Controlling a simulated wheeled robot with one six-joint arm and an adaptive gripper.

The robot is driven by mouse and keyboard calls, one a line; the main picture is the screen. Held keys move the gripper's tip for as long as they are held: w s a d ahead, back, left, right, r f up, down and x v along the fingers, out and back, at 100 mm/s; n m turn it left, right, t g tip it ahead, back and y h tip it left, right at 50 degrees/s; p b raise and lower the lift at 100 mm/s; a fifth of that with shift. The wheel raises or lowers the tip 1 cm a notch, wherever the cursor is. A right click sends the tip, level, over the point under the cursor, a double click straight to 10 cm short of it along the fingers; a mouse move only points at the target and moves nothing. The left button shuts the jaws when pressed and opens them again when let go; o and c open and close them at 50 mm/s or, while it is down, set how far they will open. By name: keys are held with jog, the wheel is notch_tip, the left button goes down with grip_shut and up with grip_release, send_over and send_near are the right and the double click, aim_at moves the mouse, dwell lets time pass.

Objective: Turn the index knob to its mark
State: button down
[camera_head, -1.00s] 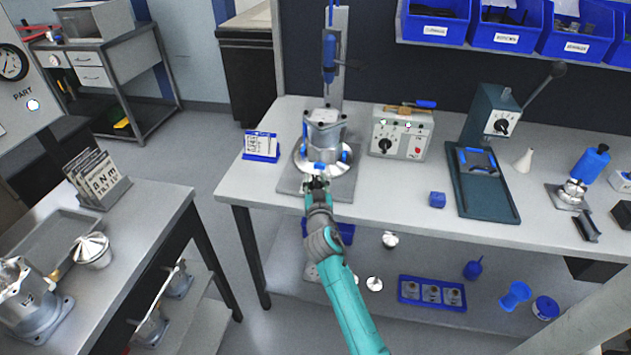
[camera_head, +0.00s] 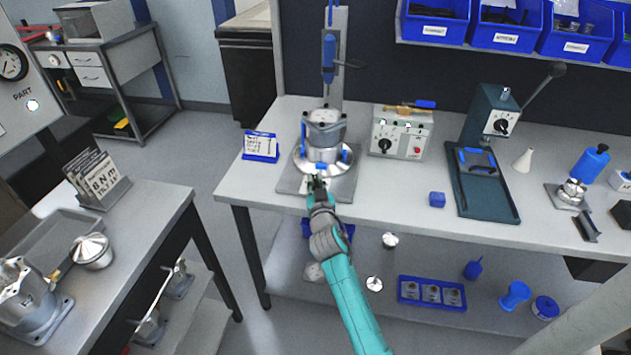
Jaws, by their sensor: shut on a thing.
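A grey machined housing (camera_head: 325,133) stands upright on a round silver plate (camera_head: 341,167) of a bench fixture (camera_head: 343,188). Small blue pieces (camera_head: 321,166) sit around the plate's rim. My gripper (camera_head: 318,180) reaches in from the front, at the fixture's near edge, just in front of the front blue piece. It is shut on what seems to be the index knob, which its fingers mostly hide. The knob's mark is too small or hidden to make out.
A blue-handled vertical tool (camera_head: 329,58) stands behind the housing. A grey control box (camera_head: 401,133) is to the right, then a dark green lever press (camera_head: 485,170). A blue-framed card (camera_head: 261,146) stands to the left. The bench front between fixture and small blue block (camera_head: 437,199) is clear.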

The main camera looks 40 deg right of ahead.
jog(key=shift+f+n+t+y, duration=0.1)
jog(key=shift+n+t+y, duration=0.2)
jog(key=shift+y, duration=0.1)
jog(key=c, duration=1.2)
grip_release()
jog(key=v, duration=1.2)
